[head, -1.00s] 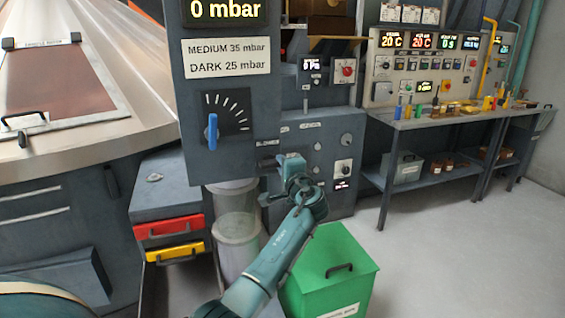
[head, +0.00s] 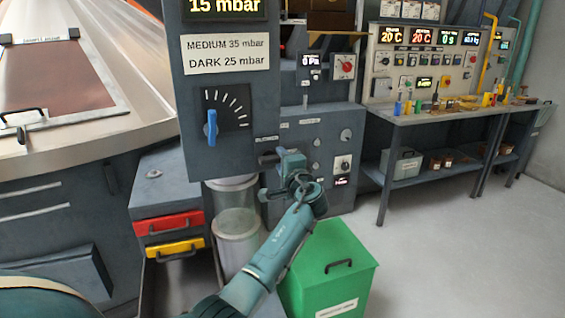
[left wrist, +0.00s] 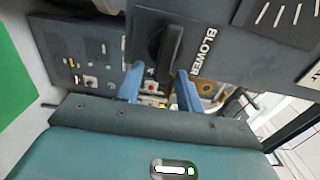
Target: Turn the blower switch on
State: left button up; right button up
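The blower switch (left wrist: 168,48) is a dark lever on a grey panel in the left wrist view, beside a label reading BLOWER (left wrist: 207,50). My left gripper (left wrist: 160,82) has its two blue fingers apart, one on each side of the lever's near end. I cannot tell whether either finger touches it. In the head view my left arm reaches up to the panel below the blower label (head: 267,138), and its wrist hides the fingertips. The display (head: 224,6) above reads 15 mbar. My right gripper is not in view.
A blue-handled dial (head: 212,127) sits on the panel to the left. A green bin (head: 335,270) stands on the floor below my left arm. Red (head: 168,226) and yellow drawers are to the left. A bench (head: 430,122) with small items stands at the right, with open floor before it.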

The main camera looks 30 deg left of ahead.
pick_arm(q)
jog(key=b+v, duration=0.2)
jog(key=v, duration=1.1)
jog(key=shift+s, duration=0.1)
